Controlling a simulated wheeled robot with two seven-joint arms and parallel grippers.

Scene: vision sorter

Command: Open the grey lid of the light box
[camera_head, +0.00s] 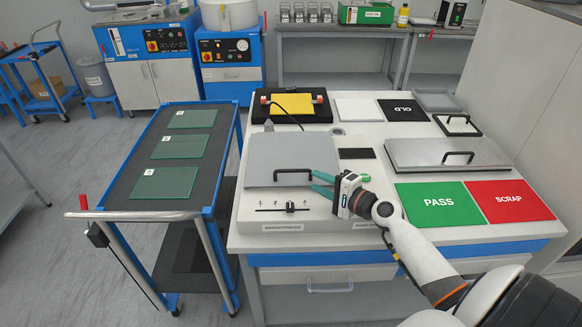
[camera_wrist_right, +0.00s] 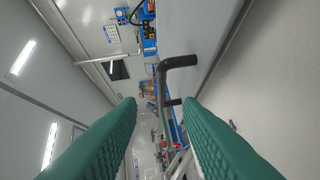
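The light box (camera_head: 262,222) is the white case at the front left of the bench, with a brightness slider on its front strip. Its grey lid (camera_head: 290,152) lies flat and closed, with a black handle (camera_head: 293,172) near its front edge. My right gripper (camera_head: 315,181) is at the right end of this handle, its green fingers pointing left. In the right wrist view the two fingers are apart, and the black handle (camera_wrist_right: 180,62) shows just beyond and between the tips (camera_wrist_right: 160,102). I cannot tell whether they touch it. My left gripper is out of view.
To the right are a metal lid with a black handle (camera_head: 446,154), a green PASS mat (camera_head: 438,203) and a red SCRAP mat (camera_head: 510,201). A yellow sheet (camera_head: 292,104) lies on a black device behind. A cart (camera_head: 130,190) with several glass plates stands left.

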